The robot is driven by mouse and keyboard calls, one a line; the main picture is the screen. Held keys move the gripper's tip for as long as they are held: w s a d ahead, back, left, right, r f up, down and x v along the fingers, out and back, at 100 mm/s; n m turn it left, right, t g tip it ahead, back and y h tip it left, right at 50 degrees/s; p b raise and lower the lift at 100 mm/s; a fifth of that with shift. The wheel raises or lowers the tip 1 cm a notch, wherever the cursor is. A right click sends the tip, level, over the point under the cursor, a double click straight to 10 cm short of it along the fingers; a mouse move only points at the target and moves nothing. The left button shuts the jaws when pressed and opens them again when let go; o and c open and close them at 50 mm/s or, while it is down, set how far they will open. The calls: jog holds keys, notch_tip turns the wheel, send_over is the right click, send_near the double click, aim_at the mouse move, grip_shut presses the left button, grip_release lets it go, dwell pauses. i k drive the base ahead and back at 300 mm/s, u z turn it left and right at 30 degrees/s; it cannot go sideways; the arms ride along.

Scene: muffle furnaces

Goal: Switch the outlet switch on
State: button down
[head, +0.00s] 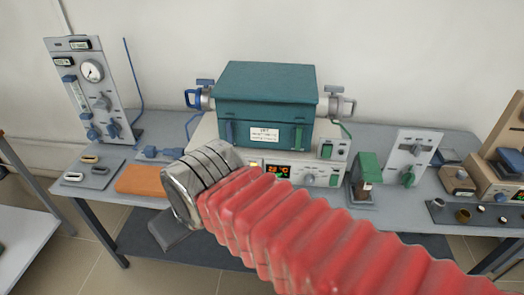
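My arm with its red ribbed sleeve crosses the front of the bench from the lower right. It ends in a metal wrist. Only a grey piece of my gripper (168,232) shows below the wrist, in front of the bench edge; whether it is open or shut is hidden. No part is readably marked as the outlet switch. A white upright panel (402,148) at the right carries a dark lever and a green handle (408,177). The teal furnace (265,82) stands on a pale control base with a lit display (278,171), a knob and small switches.
A grey gauge panel (82,72) stands at the left, with blue knobs. An orange block (143,180) and a grey tray (92,173) lie near the wrist. A green-topped device (366,170) stands right of the furnace. A dark tray (470,214) holds small pots.

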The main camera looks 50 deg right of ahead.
aim_at(333, 180)
jog(key=z, duration=1.55)
jog(key=k, duration=0.45)
jog(key=z, duration=0.25)
jog(key=i, duration=0.5)
jog(key=u, duration=0.05)
